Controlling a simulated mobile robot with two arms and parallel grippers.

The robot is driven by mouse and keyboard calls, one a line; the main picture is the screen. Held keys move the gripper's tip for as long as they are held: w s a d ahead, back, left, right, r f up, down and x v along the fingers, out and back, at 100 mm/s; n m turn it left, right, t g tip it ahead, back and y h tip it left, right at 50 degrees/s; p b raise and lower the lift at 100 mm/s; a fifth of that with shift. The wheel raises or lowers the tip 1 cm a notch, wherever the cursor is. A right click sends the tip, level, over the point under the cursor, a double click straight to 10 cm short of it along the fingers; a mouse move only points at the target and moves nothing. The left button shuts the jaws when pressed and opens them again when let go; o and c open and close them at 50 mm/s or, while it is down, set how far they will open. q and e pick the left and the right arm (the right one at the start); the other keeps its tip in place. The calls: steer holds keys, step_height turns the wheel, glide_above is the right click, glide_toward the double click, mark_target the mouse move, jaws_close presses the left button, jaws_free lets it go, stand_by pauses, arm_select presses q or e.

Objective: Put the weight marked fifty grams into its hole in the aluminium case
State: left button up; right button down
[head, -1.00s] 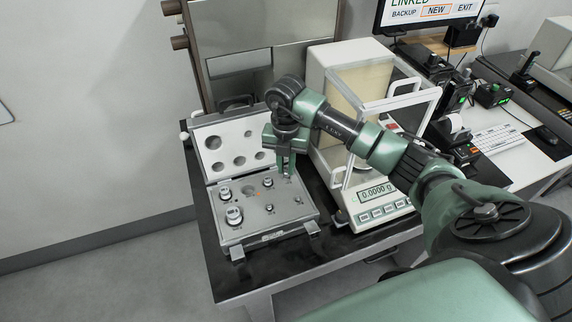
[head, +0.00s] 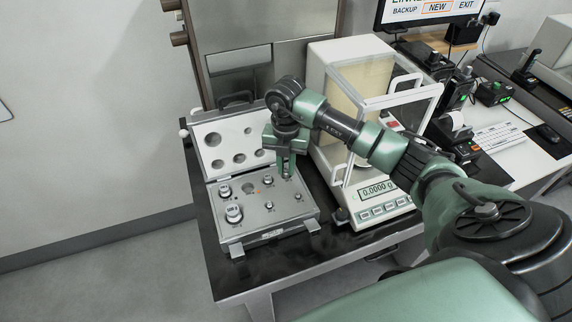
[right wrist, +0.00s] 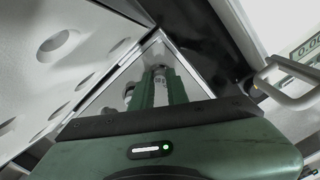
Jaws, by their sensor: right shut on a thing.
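The open aluminium case (head: 252,224) stands on the black table, its foam-lined lid (head: 205,163) raised at the back. Several metal weights sit in its holes, the largest (head: 234,214) at the front left. A dark empty hole (head: 247,188) shows in the back row. My right gripper (head: 287,174) points down over the back right part of the case. It is shut on a small metal weight (right wrist: 160,86), seen between the fingers in the right wrist view; its marking is too small to read surely. Whether the weight touches the case is hidden. My left gripper is not in view.
The balance (head: 376,207) with its glass draft shield stands close to the right of the case, its display at 0.0000 g. A keyboard (head: 497,136) and a monitor (head: 428,12) are further right. The table front is clear.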

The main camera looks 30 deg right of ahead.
steer(key=shift+f, duration=0.35)
steer(key=c, duration=1.3)
jaws_free()
step_height(320, 180, up, 8)
steer(key=p, duration=0.5)
steer(key=shift+f, duration=0.1)
steer(key=shift+f, duration=0.1)
